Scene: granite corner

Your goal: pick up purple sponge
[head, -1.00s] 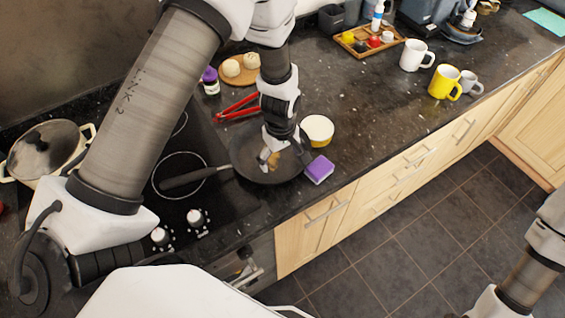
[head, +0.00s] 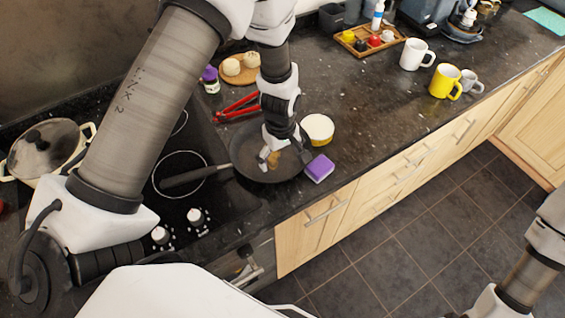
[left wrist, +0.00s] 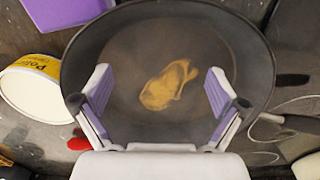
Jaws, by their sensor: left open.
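The purple sponge (head: 319,168) has a purple top and a white lower layer. It lies on the dark counter near the front edge, just right of the frying pan. It also shows at the top left of the left wrist view (left wrist: 62,10), partly cut off. My left gripper (head: 284,156) is open above the frying pan (head: 249,174), to the left of the sponge and apart from it. In the left wrist view its two fingers (left wrist: 158,95) are spread with nothing held between them. My right gripper is out of view; only part of that arm shows.
A yellow-white tub (head: 318,128) stands behind the sponge. Red tongs (head: 236,108) lie behind the pan. A pot (head: 45,150) is on the stove at left. Mugs (head: 416,54) stand farther right; the counter between is clear.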

